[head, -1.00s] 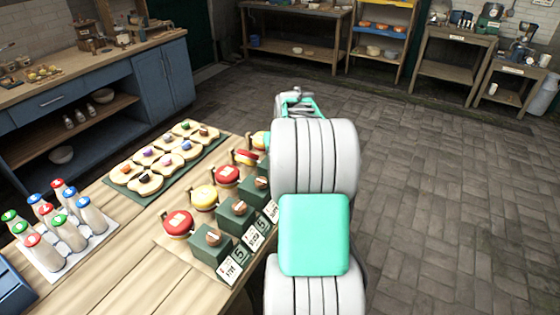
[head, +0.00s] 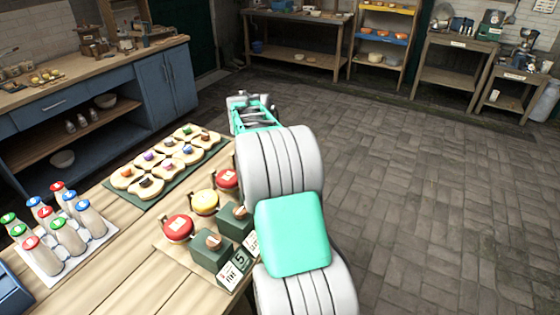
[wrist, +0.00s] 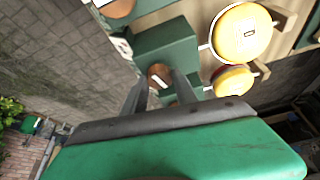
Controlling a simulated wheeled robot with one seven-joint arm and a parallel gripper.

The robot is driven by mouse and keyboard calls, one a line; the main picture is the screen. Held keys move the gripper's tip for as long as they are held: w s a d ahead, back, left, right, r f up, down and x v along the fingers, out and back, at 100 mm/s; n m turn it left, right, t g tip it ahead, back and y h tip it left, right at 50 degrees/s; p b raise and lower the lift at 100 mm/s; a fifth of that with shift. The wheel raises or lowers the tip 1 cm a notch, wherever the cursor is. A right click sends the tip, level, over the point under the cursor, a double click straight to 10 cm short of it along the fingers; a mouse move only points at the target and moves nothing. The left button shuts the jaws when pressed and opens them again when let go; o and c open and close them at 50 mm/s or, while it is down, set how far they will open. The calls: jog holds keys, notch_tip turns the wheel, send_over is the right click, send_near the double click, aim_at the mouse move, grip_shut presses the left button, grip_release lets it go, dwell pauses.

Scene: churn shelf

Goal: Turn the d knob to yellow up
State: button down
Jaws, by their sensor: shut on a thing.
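In the wrist view my gripper (wrist: 159,84) is shut on a small brown round knob (wrist: 158,75) with a pale mark, at a dark green box (wrist: 165,40). To its right is a yellow disc (wrist: 241,33) with a small label. Below that disc is a second disc (wrist: 232,82), yellow with a red edge showing; it looks tilted. I cannot tell which of the two the held knob is joined to. In the head view a red disc (head: 178,228), a yellow disc (head: 205,202) and another red disc (head: 227,179) show; my arm hides the farther ones and the gripper.
Other brown knobs (head: 213,241) stand on green boxes beside the discs, with white label cards (head: 236,270) in front. A green board (head: 184,180) of bread slices and a tray of bottles (head: 58,258) are to the left. The paved floor right of the table is clear.

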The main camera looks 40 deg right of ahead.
jog(key=shift+w+m+g+p, duration=0.1)
jog(key=shift+m+g+p, duration=0.4)
jog(key=shift+m, duration=1)
jog(key=c, duration=1)
grip_release()
jog(key=v, duration=0.7)
jog(key=shift+r, duration=0.4)
jog(key=shift+a, duration=0.15)
